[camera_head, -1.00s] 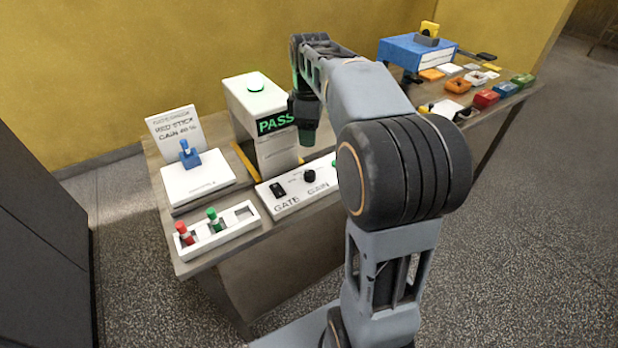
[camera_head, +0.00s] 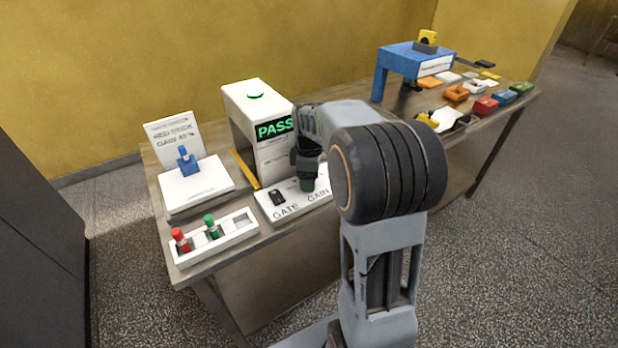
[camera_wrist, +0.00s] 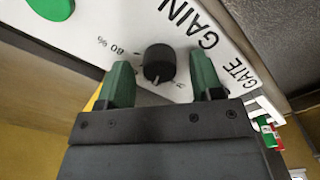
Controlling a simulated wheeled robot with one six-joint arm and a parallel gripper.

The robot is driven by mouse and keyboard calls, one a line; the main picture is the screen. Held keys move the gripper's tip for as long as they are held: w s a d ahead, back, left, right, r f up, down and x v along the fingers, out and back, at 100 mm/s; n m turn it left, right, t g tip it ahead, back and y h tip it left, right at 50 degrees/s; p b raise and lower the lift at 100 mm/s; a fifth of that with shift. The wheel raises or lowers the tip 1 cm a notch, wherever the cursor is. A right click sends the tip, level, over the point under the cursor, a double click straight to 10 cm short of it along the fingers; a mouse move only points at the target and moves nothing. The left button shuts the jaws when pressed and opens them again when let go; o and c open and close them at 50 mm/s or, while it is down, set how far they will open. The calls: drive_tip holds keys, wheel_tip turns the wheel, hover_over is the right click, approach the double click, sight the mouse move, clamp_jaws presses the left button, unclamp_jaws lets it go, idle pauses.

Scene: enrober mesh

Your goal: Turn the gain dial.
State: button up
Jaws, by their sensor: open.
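The gain dial is a small black knob (camera_wrist: 159,64) on the white control panel (camera_head: 290,208), beside the printed word GAIN. In the wrist view it lies between the two green fingertips of my gripper (camera_wrist: 158,85), which are open, with a gap on either side of it. In the head view my gripper (camera_head: 307,184) points down over the panel and hides the dial. A sign (camera_head: 175,136) at the back left reads RED STICK and GAIN with a percentage that looks like 45.
A black GATE switch (camera_head: 277,197) sits left of the dial. A white gate machine (camera_head: 258,110) showing PASS stands behind. A tray (camera_head: 238,229) with red and green sticks and a blue stick (camera_head: 186,160) on a white base are left.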

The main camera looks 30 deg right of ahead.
drive_tip(key=shift+f, duration=0.1)
drive_tip(key=c, duration=0.9)
drive_tip(key=m+p, duration=0.1)
drive_tip(key=m, duration=0.2)
drive_tip(key=shift+m, duration=0.4)
drive_tip(key=shift+m+p, duration=0.45)
drive_tip(key=shift+m, duration=1.55)
